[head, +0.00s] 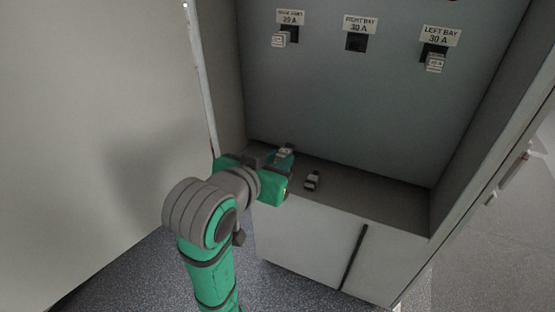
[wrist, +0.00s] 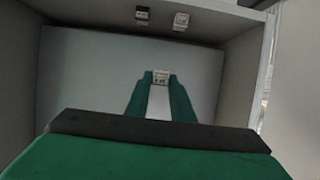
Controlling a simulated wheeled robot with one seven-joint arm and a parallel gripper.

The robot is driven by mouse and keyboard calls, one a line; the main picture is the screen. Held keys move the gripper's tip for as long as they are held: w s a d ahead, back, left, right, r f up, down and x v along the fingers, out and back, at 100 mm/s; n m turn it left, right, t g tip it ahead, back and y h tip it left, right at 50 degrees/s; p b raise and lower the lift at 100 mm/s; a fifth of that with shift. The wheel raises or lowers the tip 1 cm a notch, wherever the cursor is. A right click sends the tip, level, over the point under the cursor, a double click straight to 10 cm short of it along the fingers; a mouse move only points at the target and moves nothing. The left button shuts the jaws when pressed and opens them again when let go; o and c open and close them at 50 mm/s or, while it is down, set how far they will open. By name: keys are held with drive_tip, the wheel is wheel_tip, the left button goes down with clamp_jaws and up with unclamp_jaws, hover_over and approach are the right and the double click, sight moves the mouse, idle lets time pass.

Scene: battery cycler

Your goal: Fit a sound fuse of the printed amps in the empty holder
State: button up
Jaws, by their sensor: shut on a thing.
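The empty holder (head: 355,42) is a dark square socket on the cabinet's back wall, under a label (head: 361,24) reading RIGHT BAY 30 A. My gripper (head: 284,157) is low in the cabinet, over the left part of its floor, and well below the holder. It is shut on a pale-topped fuse (head: 286,149), which also shows between the fingertips in the wrist view (wrist: 161,77). Its printed amps are too small to read. Another fuse (head: 312,180), dark with pale parts, lies loose on the cabinet floor right of my gripper.
Fuses sit in the left holder (head: 279,40), labelled 20 A, and in the LEFT BAY 30 A holder (head: 435,63). Cabinet side walls bound the space. The wrist view shows two small blocks (wrist: 142,14) (wrist: 181,20) near the top. The back wall below the holders is clear.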

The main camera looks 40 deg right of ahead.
drive_tip(key=s+d+r, duration=0.3)
drive_tip(key=s+r, duration=0.1)
drive_tip(key=r, duration=0.7)
drive_tip(key=s+d+r, duration=0.3)
drive_tip(key=s+r, duration=0.1)
drive_tip(key=r, duration=0.7)
drive_tip(key=w+d, duration=0.2)
drive_tip(key=d, duration=0.1)
drive_tip(key=w+d, duration=0.1)
drive_tip(key=d, duration=0.1)
drive_tip(key=shift+f, duration=0.15)
drive_tip(key=shift+s+d, duration=0.1)
drive_tip(key=shift+s, duration=0.15)
drive_tip(key=shift+w, duration=0.25)
drive_tip(key=shift+s, duration=0.15)
idle(0.4)
idle(1.0)
drive_tip(key=shift+d, duration=0.3)
